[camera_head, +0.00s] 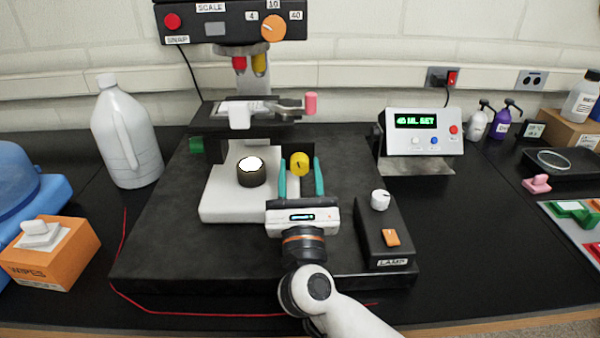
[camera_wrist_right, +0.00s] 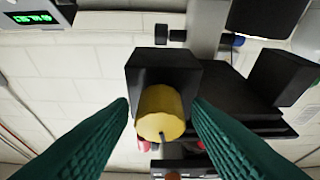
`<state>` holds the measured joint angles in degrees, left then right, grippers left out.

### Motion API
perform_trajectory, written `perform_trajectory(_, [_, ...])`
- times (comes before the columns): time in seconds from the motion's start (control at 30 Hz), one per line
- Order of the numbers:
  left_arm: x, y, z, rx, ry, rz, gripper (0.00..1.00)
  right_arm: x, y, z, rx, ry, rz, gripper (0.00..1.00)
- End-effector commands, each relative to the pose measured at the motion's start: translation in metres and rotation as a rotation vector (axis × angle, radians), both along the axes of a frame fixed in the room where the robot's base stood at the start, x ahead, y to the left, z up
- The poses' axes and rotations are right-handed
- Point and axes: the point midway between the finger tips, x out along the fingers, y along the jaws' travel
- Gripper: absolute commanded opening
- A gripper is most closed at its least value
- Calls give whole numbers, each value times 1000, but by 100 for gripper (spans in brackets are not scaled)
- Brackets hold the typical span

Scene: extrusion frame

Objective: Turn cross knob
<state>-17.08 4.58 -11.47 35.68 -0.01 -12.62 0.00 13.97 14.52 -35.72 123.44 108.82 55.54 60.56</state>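A yellow knob (camera_head: 299,164) with a dark mark on its face sits on the microscope-like stand, below the stage; no label near it can be read. In the right wrist view the yellow knob (camera_wrist_right: 160,113) points towards the camera from a black block (camera_wrist_right: 163,68). My right gripper (camera_head: 299,167) is open, its two teal fingers on either side of the yellow knob. In the wrist view a gap shows between the knob and each finger of the right gripper (camera_wrist_right: 160,104). My left gripper is not in view.
A pink knob (camera_head: 311,103) sticks out right of the stage (camera_head: 262,107). A glowing lamp (camera_head: 251,171) stands left of my fingers. The lamp box (camera_head: 384,233) with a white dial stands to the right.

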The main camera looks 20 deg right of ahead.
Motion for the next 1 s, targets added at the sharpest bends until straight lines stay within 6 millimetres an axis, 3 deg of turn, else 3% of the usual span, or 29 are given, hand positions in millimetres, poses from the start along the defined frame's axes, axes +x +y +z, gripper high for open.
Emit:
perform_trajectory(0.03, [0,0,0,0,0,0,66,0,0,0,0,0,0,36])
perform_trajectory(0.2, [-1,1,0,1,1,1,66,0,0,0,0,0,0,8])
perform_trajectory(0.57, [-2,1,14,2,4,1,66,0,-1,3,-58,18,0,8])
perform_trajectory(0.77, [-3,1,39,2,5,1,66,-1,-2,6,-181,56,-1,8])
perform_trajectory(1.0, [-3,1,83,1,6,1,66,-2,-4,9,-391,119,1,8])
